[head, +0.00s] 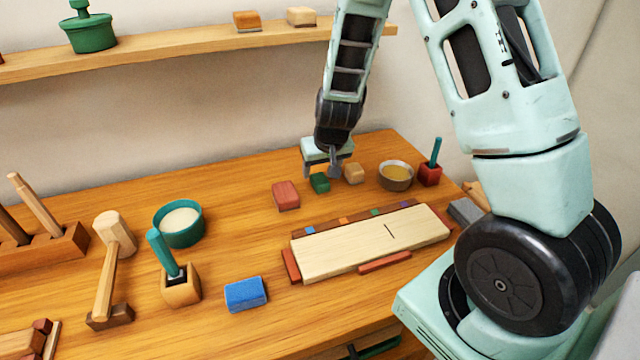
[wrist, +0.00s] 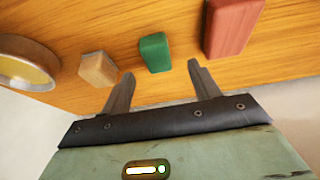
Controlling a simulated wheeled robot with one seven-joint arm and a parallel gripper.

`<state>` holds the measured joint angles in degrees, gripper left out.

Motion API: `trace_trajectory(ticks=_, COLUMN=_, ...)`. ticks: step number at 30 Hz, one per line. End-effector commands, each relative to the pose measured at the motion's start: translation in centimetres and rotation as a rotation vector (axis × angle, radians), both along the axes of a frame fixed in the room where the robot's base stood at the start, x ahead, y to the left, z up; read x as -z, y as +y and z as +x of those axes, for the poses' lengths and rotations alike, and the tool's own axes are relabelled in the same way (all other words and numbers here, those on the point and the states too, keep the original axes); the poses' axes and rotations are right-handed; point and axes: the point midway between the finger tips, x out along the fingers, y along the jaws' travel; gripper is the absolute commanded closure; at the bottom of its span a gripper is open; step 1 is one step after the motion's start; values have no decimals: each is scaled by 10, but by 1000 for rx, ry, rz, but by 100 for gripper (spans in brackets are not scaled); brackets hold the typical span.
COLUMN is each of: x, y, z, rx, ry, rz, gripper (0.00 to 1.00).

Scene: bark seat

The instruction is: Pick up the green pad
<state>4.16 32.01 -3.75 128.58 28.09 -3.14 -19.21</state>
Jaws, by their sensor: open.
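The green pad (head: 320,182) is a small block on the wooden table, toward the back, between a red block and a tan block. In the wrist view the green pad (wrist: 155,53) lies ahead of the gap between the fingertips. My gripper (head: 325,168) is just above and behind the pad in the head view and partly overlaps the blocks there. In the wrist view my gripper (wrist: 160,70) is open, with its two fingers apart and nothing between them. The pad's contact with the fingers is not visible; it looks apart from them.
A red block (head: 286,195) is left of the pad and a tan block (head: 353,173) is close on its right. A bowl (head: 396,176) and a red holder (head: 430,174) stand further right. A pale board (head: 372,240) lies in front. A shelf (head: 190,45) hangs behind.

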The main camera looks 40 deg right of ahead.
Motion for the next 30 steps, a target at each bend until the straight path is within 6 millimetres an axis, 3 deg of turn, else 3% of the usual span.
trace_trajectory(ticks=12, x=43, y=-9, z=15, rx=0, ry=2, rz=1, gripper=38)
trace_trajectory(ticks=21, x=48, y=-10, z=18, rx=-1, ry=-1, rz=-1, gripper=38)
trace_trajectory(ticks=22, x=48, y=-10, z=18, rx=-1, ry=0, rz=0, gripper=41)
trace_trajectory(ticks=27, x=48, y=-9, z=17, rx=-1, ry=0, rz=0, gripper=88)
trace_trajectory(ticks=30, x=47, y=-9, z=17, rx=-1, ry=-1, rz=-1, gripper=88)
